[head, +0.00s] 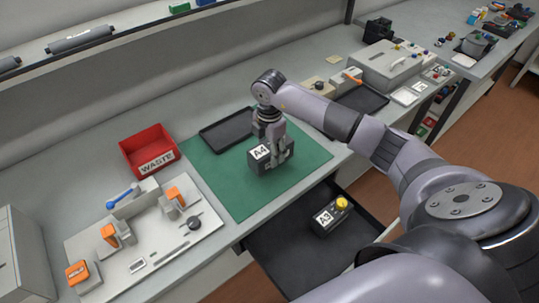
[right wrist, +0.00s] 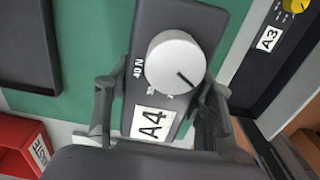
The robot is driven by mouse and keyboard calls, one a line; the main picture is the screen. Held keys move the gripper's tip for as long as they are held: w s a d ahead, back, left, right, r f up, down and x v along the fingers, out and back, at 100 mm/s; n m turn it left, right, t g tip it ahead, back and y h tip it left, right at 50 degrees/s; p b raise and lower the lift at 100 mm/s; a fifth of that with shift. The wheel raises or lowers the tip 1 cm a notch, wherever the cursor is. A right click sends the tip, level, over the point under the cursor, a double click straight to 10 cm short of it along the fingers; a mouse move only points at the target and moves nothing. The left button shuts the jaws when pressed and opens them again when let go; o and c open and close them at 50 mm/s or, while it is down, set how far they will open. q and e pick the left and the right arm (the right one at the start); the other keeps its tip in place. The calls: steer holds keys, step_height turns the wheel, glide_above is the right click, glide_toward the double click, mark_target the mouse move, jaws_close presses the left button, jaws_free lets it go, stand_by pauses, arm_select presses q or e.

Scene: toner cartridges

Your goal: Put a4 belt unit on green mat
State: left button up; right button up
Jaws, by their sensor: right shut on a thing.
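The A4 belt unit (head: 264,164) is a dark grey block with a white A4 label, at the middle of the green mat (head: 224,189) in the head view. My right gripper (head: 272,148) is shut on it from above. In the right wrist view the unit (right wrist: 193,30) sits between the two fingers (right wrist: 160,105), with a silver knob marked 40 N. The mat (right wrist: 75,60) shows beneath it; I cannot tell whether the unit touches the mat. My left gripper is not in view.
A black tray (head: 227,131) lies at the mat's back edge. A red WASTE bin (head: 147,151) stands left of the mat. An A3 unit (head: 323,219) with a yellow knob sits in an open dark drawer (head: 285,254) in front. A fixture board (head: 150,245) is at the left.

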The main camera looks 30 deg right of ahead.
step_height(320, 180, down, 3)
steer(key=shift+r, duration=0.1)
steer(key=o, duration=1.6)
steer(key=shift+r, duration=0.35)
step_height(320, 180, up, 11)
steer(key=shift+r+b, duration=0.15)
steer(key=shift+b, duration=1.1)
